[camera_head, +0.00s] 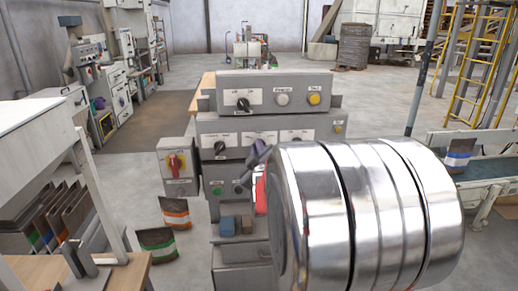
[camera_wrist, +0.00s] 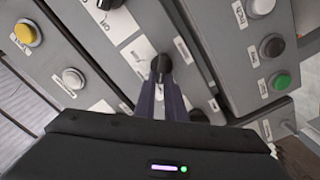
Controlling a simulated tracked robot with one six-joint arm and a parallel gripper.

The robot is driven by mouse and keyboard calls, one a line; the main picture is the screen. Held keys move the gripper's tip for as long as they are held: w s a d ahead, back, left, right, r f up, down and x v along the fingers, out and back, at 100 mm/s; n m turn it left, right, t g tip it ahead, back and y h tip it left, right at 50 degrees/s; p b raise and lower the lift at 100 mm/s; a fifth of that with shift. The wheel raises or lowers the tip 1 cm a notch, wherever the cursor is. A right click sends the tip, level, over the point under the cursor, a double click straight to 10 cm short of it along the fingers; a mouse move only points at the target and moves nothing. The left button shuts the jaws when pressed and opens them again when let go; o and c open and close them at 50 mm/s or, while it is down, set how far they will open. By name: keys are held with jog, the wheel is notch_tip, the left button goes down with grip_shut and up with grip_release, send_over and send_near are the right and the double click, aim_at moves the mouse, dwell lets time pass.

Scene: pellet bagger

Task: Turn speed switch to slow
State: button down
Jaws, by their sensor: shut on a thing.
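In the wrist view my gripper (camera_wrist: 160,82) is shut on a black rotary knob (camera_wrist: 160,64) on a grey control panel, with one dark finger on each side of it. The small labels around this knob are too blurred to read, so I cannot tell its setting. In the head view my gripper (camera_head: 258,156) is at the middle row of the panel (camera_head: 204,127), below a white label. The held knob is hidden there behind the fingers, and my arm covers the lower right of the console.
Another black knob (camera_head: 219,147) is left of my gripper, and one (camera_head: 297,138) is to the right. A yellow button (camera_head: 337,129) sits farther right. A green button (camera_head: 217,191) is below. A red-and-yellow switch box (camera_head: 177,164) stands at the left.

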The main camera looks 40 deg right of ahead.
jog(key=shift+f+n, duration=0.15)
jog(key=shift+n, duration=0.15)
jog(key=c, duration=1.8)
grip_release()
jog(key=shift+a, duration=0.1)
